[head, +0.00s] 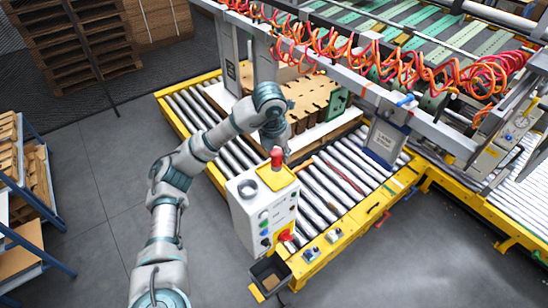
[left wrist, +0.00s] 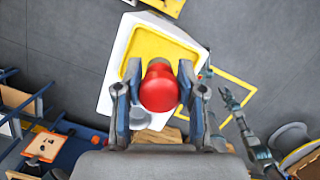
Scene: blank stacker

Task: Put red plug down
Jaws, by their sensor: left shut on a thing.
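The red plug (head: 277,154) has a rounded red top. My left gripper (head: 275,146) reaches down over it and is shut on it. In the left wrist view the plug (left wrist: 160,86) sits between the two fingers of the left gripper (left wrist: 159,92). Below is a white control box (head: 252,208) with a yellow top panel (left wrist: 160,45). The plug is over the yellow panel; I cannot tell whether it touches it. A small arm with a gripper (left wrist: 230,98), apparently my right one, shows at the right of the left wrist view; its finger state is unclear.
A roller conveyor (head: 335,185) with a yellow frame runs behind and beside the box. Stacked brown cardboard blanks (head: 310,98) lie on it. A small dark bin (head: 270,275) stands in front of the box. A blue shelf rack (head: 35,185) is at the left, with clear grey floor between.

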